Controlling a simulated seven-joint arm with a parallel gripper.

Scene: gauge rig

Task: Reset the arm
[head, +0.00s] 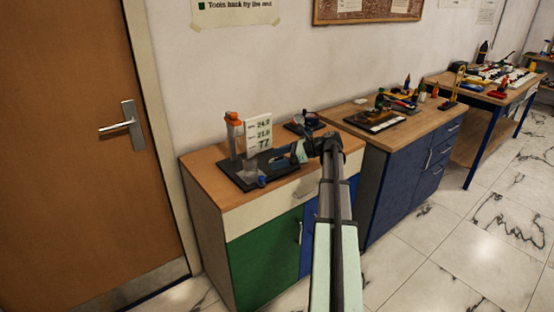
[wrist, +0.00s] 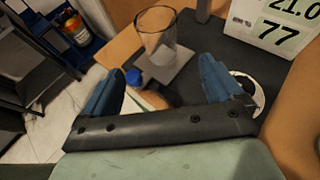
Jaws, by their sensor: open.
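My gripper (head: 278,158) reaches in over the wooden-topped cabinet, beside the gauge rig. In the wrist view its two blue fingers (wrist: 163,70) stand wide apart, with nothing held between them. The rig has a dark base (head: 236,176) and a white display card (head: 258,134) with green-backed readings; the lowest reads 77. A clear glass (wrist: 157,36) stands on a grey plate in front of the fingers. A blue knob (wrist: 133,77) shows between the fingers, lower left of the glass. My arm crosses the front of the cabinet in the head view.
An orange-topped container (head: 234,122) stands behind the rig, left of the card. A dark item (head: 300,124) lies at the cabinet's back. A second bench (head: 400,132) with tools stands to the right. A door (head: 80,130) is at left. Marble floor (head: 440,260) lies open in front.

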